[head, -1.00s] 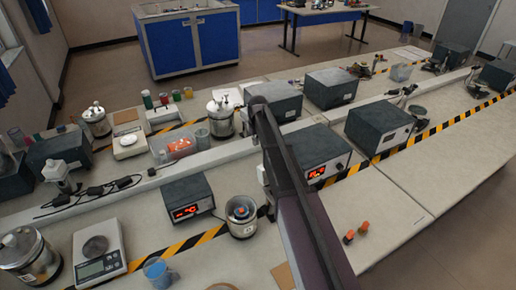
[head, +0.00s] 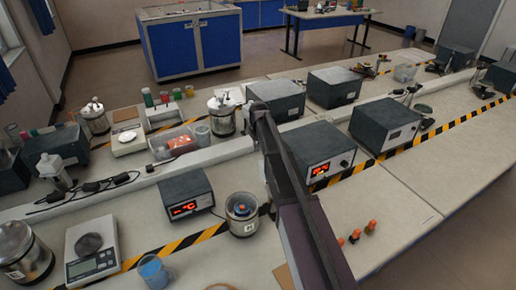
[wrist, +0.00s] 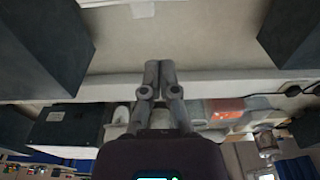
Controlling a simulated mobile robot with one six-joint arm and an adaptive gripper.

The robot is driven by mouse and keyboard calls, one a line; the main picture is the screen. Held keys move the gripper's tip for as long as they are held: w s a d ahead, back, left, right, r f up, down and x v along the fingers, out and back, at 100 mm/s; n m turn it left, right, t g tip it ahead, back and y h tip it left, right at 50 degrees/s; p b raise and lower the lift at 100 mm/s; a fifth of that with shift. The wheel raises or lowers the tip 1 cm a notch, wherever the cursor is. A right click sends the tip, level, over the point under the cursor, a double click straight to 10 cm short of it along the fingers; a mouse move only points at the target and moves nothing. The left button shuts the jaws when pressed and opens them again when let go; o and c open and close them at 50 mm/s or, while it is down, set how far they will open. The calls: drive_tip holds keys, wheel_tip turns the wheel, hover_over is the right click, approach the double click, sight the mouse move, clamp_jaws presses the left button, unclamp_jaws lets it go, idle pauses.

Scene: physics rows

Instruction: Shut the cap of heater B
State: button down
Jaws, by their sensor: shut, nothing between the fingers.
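Several steel pots that may be heaters stand on the bench in the head view. The near one (head: 243,229) has an open-looking top with something blue and orange inside, and its front label is too small to read. Another pot (head: 25,262) is at the left edge, and a lidded pot (head: 222,122) stands further back. I cannot tell which is heater B, or how its cap stands. My gripper (wrist: 159,66) is shut and empty in the wrist view, over the pale bench and touching nothing visible.
A dark box with a lit red display (head: 186,193) stands beside the near pot. Another lit box (head: 316,152) is right of my arm. A scale (head: 92,262) and blue beaker (head: 152,270) are at front left.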

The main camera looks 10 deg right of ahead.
drive_tip(key=s, duration=0.1)
drive_tip(key=s+f, duration=0.1)
drive_tip(key=s+d+f+b, duration=0.1)
drive_tip(key=shift+s, duration=0.25)
idle(0.4)
drive_tip(key=shift+d, duration=0.15)
idle(0.3)
